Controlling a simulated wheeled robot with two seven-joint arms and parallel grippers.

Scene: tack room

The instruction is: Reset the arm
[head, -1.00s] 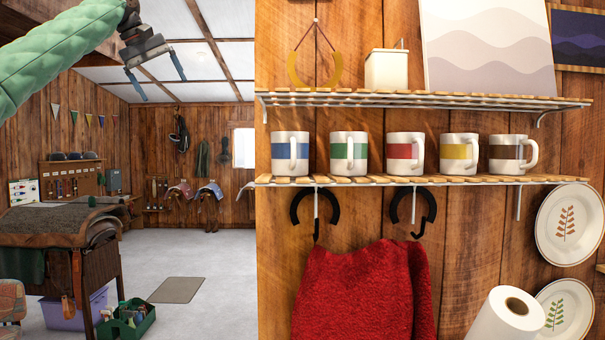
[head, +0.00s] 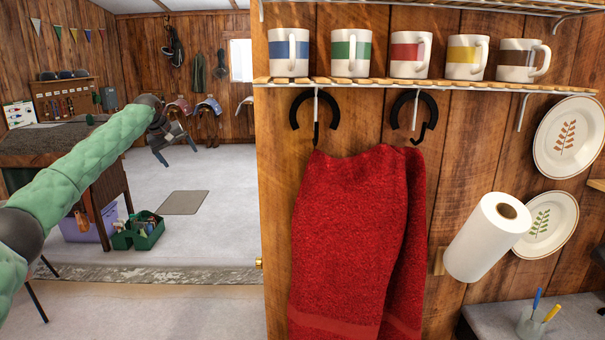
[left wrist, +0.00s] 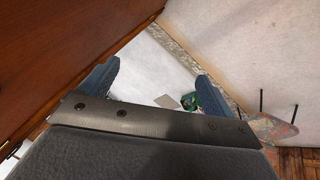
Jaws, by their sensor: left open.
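My left arm, in a green quilted sleeve, comes in from the left in the head view. Its gripper (head: 176,153) is open and empty, in the air left of the wooden wall, with the room's floor behind it. In the left wrist view the two blue-grey fingers (left wrist: 155,82) stand wide apart with nothing between them. My right gripper is in neither view.
A wooden wall with a mug shelf (head: 400,84), a red towel (head: 350,240) and a paper roll (head: 487,238) stands to the right. Open floor lies between.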

